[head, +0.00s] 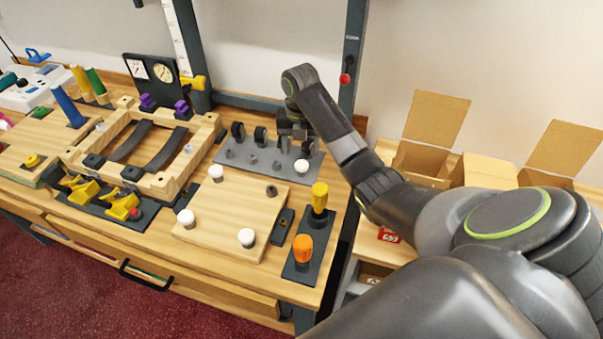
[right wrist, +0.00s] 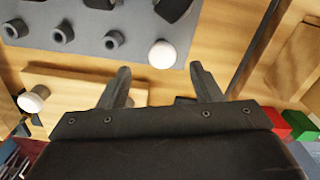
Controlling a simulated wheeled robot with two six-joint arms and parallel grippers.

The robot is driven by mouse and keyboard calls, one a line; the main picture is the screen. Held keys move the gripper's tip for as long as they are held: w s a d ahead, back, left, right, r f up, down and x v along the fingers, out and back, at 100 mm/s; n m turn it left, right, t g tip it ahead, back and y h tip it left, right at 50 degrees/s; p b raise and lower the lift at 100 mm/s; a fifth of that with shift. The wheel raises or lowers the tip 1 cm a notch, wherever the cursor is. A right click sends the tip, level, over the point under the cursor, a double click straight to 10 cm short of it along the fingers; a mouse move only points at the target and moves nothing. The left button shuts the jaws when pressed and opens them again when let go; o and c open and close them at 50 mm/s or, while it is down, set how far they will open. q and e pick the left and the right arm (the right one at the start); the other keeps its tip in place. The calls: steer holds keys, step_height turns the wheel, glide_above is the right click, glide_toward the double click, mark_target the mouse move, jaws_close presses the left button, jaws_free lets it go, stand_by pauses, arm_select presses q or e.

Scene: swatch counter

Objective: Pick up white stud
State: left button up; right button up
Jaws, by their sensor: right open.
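A white stud (head: 301,167) with a round cap sits at the right front end of the grey plate (head: 262,172). It shows large in the right wrist view (right wrist: 162,54), just beyond and roughly between my open fingertips, not gripped. My right gripper (head: 296,138) is open and empty above the plate; its two fingers (right wrist: 161,82) show apart in the wrist view. Other white studs stand on the wooden board: one at its back left (head: 216,172), one at its left front (head: 186,218), one at its right front (head: 246,237). My left gripper is not in view.
Several dark grey pegs (head: 253,160) line the plate beside the white stud, with black wheels (head: 238,131) behind. A yellow-handled tool (head: 319,197) and an orange one (head: 302,248) stand front right. A wooden frame (head: 175,180) is left; open cardboard boxes (head: 420,158) are right.

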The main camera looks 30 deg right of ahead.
mark_target(302, 164)
steer(key=shift+f+b, duration=0.5)
steer(key=shift+f, duration=0.45)
steer(key=shift+s+f+p, duration=0.1)
steer(key=shift+f+p, duration=0.3)
step_height(302, 164, down, 4)
steer(key=shift+s+r+p, duration=0.1)
steer(key=shift+r+p, duration=0.1)
steer(key=shift+p, duration=0.3)
steer(key=shift+f, duration=0.35)
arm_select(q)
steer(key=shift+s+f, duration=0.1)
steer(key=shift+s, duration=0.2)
arm_select(e)
steer(key=shift+c, duration=0.3)
steer(key=c, duration=1)
